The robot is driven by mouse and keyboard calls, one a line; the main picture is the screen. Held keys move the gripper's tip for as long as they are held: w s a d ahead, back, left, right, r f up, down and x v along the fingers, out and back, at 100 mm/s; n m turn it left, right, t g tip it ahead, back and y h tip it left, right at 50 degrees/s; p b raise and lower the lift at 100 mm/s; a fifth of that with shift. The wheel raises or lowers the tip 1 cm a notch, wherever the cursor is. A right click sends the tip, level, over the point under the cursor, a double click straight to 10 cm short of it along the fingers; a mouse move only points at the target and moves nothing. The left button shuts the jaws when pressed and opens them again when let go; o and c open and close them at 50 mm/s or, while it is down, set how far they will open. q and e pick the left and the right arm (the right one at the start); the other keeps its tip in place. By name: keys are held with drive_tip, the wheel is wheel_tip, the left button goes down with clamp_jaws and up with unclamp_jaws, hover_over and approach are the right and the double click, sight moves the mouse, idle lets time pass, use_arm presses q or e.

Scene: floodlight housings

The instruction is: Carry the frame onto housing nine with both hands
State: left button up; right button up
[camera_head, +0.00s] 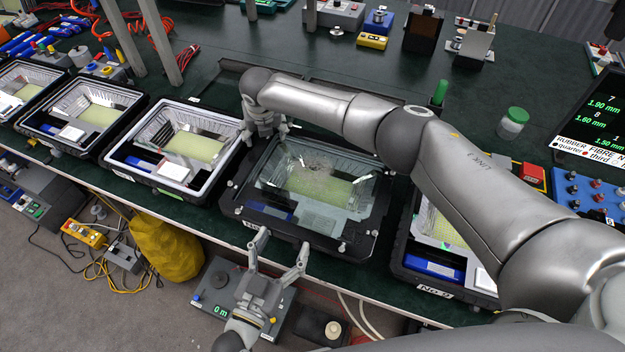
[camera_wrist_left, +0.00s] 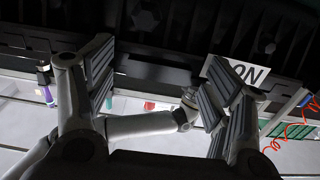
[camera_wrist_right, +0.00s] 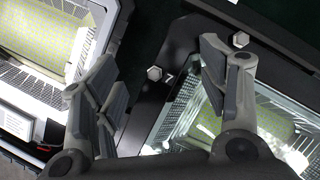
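The frame (camera_head: 375,215) is black with a glass pane and corner bolts. It lies over the middle housing, whose lit green panel shows through the glass. Its dark rim, with a bolt and a "7", also shows in the right wrist view (camera_wrist_right: 150,105). Housing nine (camera_head: 405,262), labelled "No 9", stands to the right, partly hidden by my right arm. My left gripper (camera_head: 281,247) is open at the front edge, below a label in the left wrist view (camera_wrist_left: 160,85). My right gripper (camera_head: 263,135) is at the frame's far left corner; its fingers are apart in its wrist view (camera_wrist_right: 168,85).
Several open housings (camera_head: 165,190) stand in a row to the left on the green bench. A green-lidded jar (camera_head: 514,124) and a dark display (camera_head: 598,120) are at the right. Two grey posts (camera_head: 160,40) rise at the back left. A yellow bag (camera_head: 163,248) lies below the bench.

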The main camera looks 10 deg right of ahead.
use_arm(q)
drive_tip(key=c, duration=1.3)
use_arm(e)
drive_tip(key=c, duration=1.3)
use_arm(q)
drive_tip(key=shift+o, duration=0.2)
drive_tip(key=shift+w+r, duration=0.1)
